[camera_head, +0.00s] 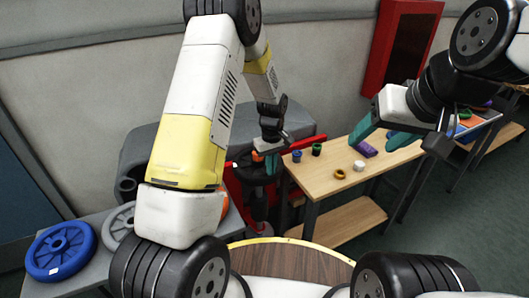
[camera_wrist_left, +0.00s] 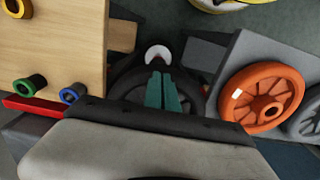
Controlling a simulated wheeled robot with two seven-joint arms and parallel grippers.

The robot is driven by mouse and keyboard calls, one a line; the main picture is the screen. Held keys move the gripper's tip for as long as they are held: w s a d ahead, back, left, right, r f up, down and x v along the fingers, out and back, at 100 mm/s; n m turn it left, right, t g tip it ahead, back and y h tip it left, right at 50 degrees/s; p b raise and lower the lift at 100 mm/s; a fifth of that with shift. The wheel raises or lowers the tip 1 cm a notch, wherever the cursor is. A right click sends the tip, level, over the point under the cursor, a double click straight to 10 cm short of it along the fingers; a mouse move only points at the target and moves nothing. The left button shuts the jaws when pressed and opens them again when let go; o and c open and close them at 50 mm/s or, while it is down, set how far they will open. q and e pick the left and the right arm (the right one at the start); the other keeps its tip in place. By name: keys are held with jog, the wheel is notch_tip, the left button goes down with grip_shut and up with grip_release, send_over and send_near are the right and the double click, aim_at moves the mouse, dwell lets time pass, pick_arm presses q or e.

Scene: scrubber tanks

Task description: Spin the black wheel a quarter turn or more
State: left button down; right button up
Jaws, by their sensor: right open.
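The black wheel (camera_wrist_left: 133,90) shows in the left wrist view as a dark rim below a small white and red part. My left gripper (camera_wrist_left: 162,92) is in front of it, its two teal fingers side by side and nearly touching, with nothing visible between them. Whether the fingertips touch the wheel I cannot tell. In the head view my left gripper (camera_head: 271,163) points down beside the wooden table, and the wheel is mostly hidden there. My right gripper (camera_head: 381,136) is open and empty above the table's far right part.
The wooden table (camera_head: 325,187) holds several small coloured rings and a purple block (camera_head: 366,149). An orange wheel (camera_wrist_left: 262,99) shows in the wrist view. A red wall cabinet (camera_head: 403,45) is behind.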

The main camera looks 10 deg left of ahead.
pick_arm(q)
jog(key=shift+w+d, duration=0.3)
jog(key=shift+d, duration=0.05)
jog(key=shift+r, duration=3.5)
jog(key=r, duration=0.1)
send_over(244, 174)
jog(key=shift+f, duration=3.45)
